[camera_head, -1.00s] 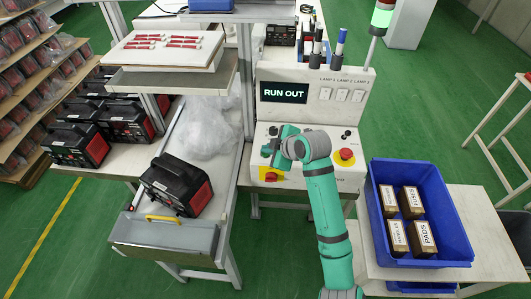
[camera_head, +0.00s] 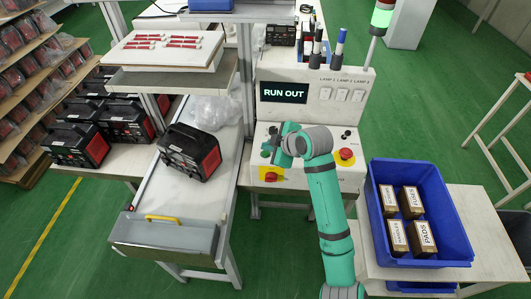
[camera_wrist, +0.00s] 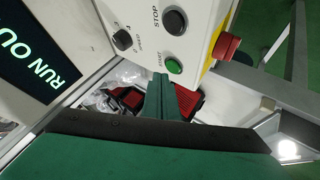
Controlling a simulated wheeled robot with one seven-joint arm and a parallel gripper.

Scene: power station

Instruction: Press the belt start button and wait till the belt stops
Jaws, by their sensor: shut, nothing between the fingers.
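The control panel (camera_head: 310,180) stands right of the belt. In the wrist view the green START button (camera_wrist: 175,67) is uncovered, with the black STOP button (camera_wrist: 176,22) beyond it. My gripper (camera_wrist: 172,88) is shut and empty, its tips just short of the START button with a small gap visible. In the head view my gripper (camera_head: 271,152) is over the left part of the panel. The belt (camera_head: 200,205) carries a black and red power station (camera_head: 188,152) and a clear plastic bag (camera_head: 208,108) behind it. The display (camera_head: 284,93) reads RUN OUT.
A red emergency button (camera_head: 346,154) sits on the panel's right. A signal tower (camera_head: 381,15) glows green. A blue crate (camera_head: 455,215) with several boxes stands at right. More power stations (camera_head: 77,146) stand left of the belt. A grey end box (camera_head: 165,238) closes the belt's front.

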